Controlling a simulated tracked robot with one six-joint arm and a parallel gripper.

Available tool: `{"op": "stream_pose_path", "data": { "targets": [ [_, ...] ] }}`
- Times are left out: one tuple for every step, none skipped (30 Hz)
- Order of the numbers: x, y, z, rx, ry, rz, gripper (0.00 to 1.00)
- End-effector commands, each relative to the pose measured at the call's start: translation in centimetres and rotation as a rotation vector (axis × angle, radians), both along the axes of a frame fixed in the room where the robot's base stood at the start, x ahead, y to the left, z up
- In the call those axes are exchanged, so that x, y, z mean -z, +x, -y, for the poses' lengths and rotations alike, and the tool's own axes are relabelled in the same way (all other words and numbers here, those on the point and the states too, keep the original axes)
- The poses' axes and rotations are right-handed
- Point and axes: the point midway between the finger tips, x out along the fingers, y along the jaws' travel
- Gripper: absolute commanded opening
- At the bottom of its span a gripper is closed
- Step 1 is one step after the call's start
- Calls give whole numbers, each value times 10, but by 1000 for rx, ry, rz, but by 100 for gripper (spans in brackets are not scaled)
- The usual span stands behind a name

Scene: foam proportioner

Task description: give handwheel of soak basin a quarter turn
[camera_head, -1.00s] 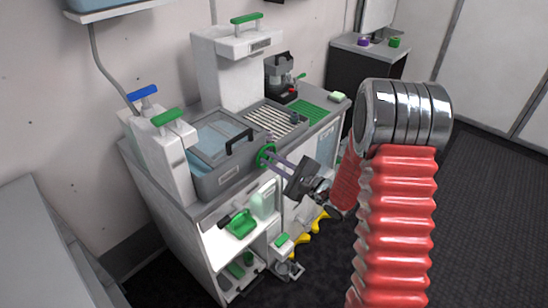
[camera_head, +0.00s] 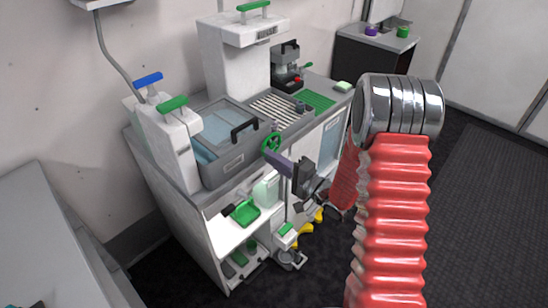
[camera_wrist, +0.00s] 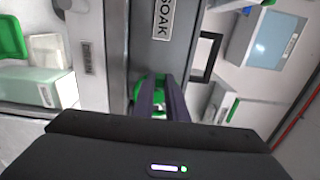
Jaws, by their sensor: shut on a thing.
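The soak basin (camera_head: 232,172) is a grey tub with a clear lid and a black handle, set in the counter; its SOAK label (camera_wrist: 161,18) shows in the wrist view. Its green handwheel (camera_head: 271,142) sticks out at the front right corner of the basin. My gripper (camera_head: 274,155) reaches the wheel from the right, and its fingers are shut on it. In the wrist view the green wheel (camera_wrist: 146,84) shows around and between the two purple-grey fingers, and the fingers hide part of it.
A white tower with a green handle (camera_head: 254,6) stands behind the basin. A white unit with blue and green handles (camera_head: 173,104) is at the left. An open shelf below holds a green scoop (camera_head: 245,212). Dark floor (camera_head: 480,200) lies free at the right.

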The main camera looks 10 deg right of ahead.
Motion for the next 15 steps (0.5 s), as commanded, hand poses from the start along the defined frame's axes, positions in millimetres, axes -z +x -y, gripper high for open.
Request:
{"op": "stream_pose_path", "data": {
  "targets": [
    [4,-1,-1,-1,-9,-2,0],
    [4,-1,-1,-1,-15,3,0],
    [4,-1,-1,-1,-21,7,0],
    [5,-1,-1,-1,-24,9,0],
    [5,-1,-1,-1,-27,11,0],
    [5,-2,-1,-1,-30,12,0],
    [5,-2,-1,-1,-31,12,0],
    [5,-2,-1,-1,-31,13,0],
    [5,-2,-1,-1,-32,13,0],
    [6,-2,-1,-2,-32,14,0],
    [6,-2,-1,-2,-32,12,0],
    [6,-2,-1,-2,-32,12,0],
    [6,-2,-1,-2,-32,12,0],
    [6,-2,-1,-2,-33,11,0],
    [6,-2,-1,-2,-33,11,0]
  ]
}}
